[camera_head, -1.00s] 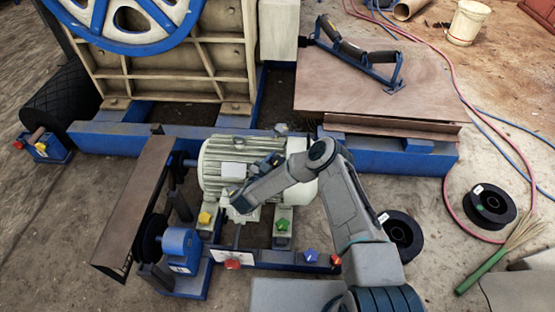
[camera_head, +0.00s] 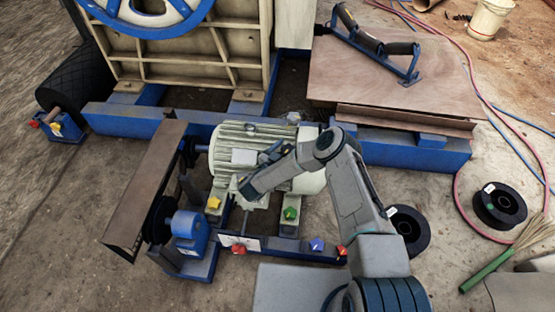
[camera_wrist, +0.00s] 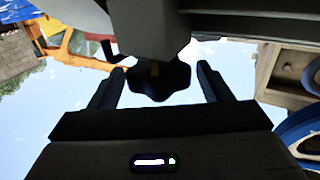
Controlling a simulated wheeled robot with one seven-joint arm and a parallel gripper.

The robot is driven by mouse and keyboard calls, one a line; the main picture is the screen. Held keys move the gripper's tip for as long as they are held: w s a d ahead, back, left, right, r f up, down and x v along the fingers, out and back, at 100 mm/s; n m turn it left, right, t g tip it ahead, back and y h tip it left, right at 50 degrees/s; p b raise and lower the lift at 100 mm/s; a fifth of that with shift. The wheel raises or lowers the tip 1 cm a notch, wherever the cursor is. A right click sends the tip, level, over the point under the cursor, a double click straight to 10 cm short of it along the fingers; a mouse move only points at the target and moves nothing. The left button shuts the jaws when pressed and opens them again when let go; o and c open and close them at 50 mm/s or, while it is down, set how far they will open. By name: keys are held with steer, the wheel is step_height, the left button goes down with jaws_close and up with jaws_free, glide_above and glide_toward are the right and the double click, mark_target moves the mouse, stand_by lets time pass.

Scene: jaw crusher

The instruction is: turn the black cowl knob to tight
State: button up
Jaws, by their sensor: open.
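The black cowl knob (camera_wrist: 158,82) shows in the wrist view as a dark lobed knob, seen from below under a grey part. My gripper (camera_wrist: 160,80) is open, with one finger on each side of the knob and a visible gap on both sides. In the head view, my gripper (camera_head: 246,192) is at the near left side of the pale ribbed motor (camera_head: 228,140). The knob cannot be made out in the head view. Its tight mark does not show.
Yellow (camera_head: 213,202), green (camera_head: 290,213), blue (camera_head: 316,243) and red (camera_head: 238,249) knobs stand around the motor. A brown belt guard (camera_head: 150,185) is at left. Black spools (camera_head: 499,205) and a green-handled broom (camera_head: 488,268) lie on the ground at right.

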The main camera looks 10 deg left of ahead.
steer(key=p+v, duration=0.3)
steer(key=v, duration=1)
steer(key=shift+s+r, duration=0.1)
